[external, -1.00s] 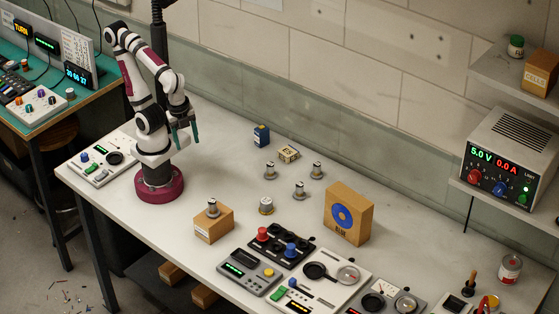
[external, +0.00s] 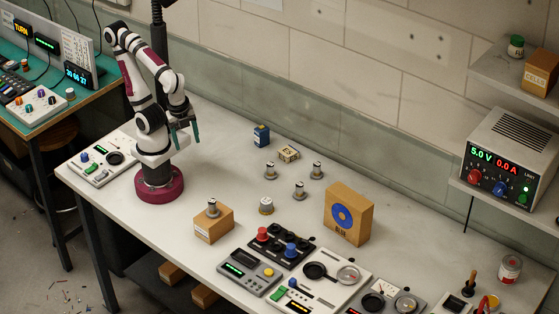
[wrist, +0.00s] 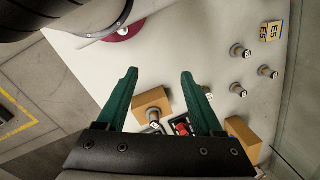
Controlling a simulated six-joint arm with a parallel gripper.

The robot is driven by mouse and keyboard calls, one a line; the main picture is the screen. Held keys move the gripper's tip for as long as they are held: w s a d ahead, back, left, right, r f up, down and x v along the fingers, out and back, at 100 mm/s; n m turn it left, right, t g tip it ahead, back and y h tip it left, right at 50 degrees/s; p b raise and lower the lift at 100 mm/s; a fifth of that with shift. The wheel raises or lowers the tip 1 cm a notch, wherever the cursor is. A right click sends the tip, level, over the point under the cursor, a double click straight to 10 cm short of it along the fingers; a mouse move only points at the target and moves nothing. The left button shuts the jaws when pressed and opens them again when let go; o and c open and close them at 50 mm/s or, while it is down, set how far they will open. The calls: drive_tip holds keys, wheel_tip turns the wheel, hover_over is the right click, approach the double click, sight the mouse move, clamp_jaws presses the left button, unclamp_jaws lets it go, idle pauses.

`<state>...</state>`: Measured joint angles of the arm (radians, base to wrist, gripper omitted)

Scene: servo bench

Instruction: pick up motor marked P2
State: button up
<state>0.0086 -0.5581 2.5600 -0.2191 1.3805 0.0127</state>
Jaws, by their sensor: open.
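The markings are too small to read, so I cannot tell which motor is P2. My gripper (external: 185,136), with teal fingers, is raised above the bench, left of and apart from the motors. In the wrist view its fingers (wrist: 159,75) are spread and empty, with several motors beyond to the right.
A small labelled box (external: 289,153) and a blue container (external: 261,135) stand behind the motors. A larger cardboard box (external: 348,214) with a blue disc stands to their right. Control panels (external: 280,245) line the front. The bench between my base and the motors is clear.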

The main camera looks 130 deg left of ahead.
drive_tip(key=w+a+f+g+h, duration=0.1)
drive_tip(key=w+a+g+h, duration=0.1)
drive_tip(key=w+h, duration=0.25)
drive_tip(key=n+t+h, duration=0.1)
drive_tip(key=t+h, duration=0.1)
drive_tip(key=t, duration=1.1)
approach(272, 171)
drive_tip(key=x, duration=1.1)
drive_tip(key=shift+w+f, duration=0.15)
drive_tip(key=shift+w, duration=0.1)
clamp_jaws()
